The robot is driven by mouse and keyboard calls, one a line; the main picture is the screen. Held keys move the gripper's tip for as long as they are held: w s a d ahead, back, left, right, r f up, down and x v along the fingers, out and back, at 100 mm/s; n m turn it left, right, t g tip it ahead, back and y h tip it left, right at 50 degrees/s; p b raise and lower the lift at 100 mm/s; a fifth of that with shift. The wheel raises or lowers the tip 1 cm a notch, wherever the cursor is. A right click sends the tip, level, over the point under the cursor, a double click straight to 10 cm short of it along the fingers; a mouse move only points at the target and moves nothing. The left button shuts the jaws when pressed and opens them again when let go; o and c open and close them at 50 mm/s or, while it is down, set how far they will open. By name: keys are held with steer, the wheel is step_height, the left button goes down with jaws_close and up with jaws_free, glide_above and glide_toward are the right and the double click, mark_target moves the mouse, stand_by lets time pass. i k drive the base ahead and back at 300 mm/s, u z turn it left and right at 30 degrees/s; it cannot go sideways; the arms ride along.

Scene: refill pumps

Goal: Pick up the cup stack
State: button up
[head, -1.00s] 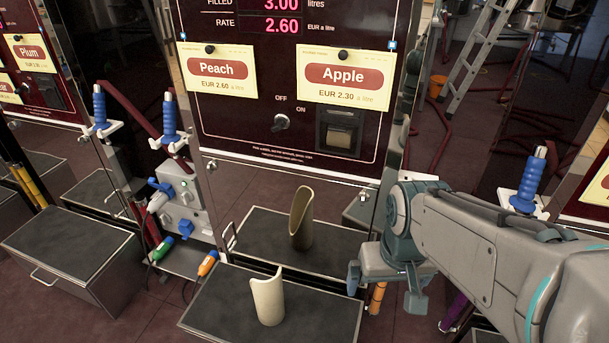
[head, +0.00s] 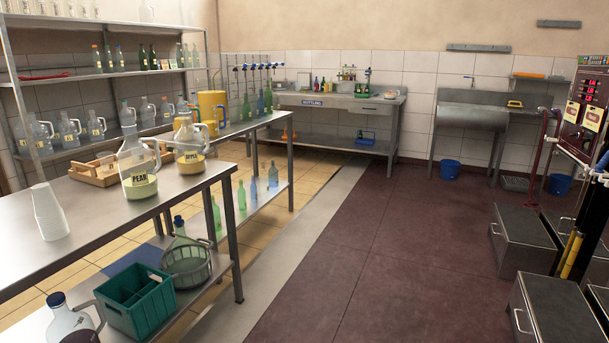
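A white cup stack (head: 49,212) stands upside down near the front left of the steel table (head: 20,250) in the head view. It looks like nested translucent cups, narrow end up. A glass jug labelled PEAR (head: 137,180) and one labelled APPLE (head: 190,150) stand to its right on the same table. My gripper and arm are out of view, so nothing shows of its distance to the cups.
A wooden crate (head: 95,172) lies behind the cups. A teal crate (head: 139,300) and a caged bottle (head: 187,262) are on the lower shelf. The dark red floor (head: 370,260) is clear. Dark step boxes (head: 522,240) stand at the right.

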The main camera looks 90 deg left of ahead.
mark_target(49, 216)
steer(key=u, duration=2.85)
steer(key=k, duration=0.35)
steer(key=z, duration=1.95)
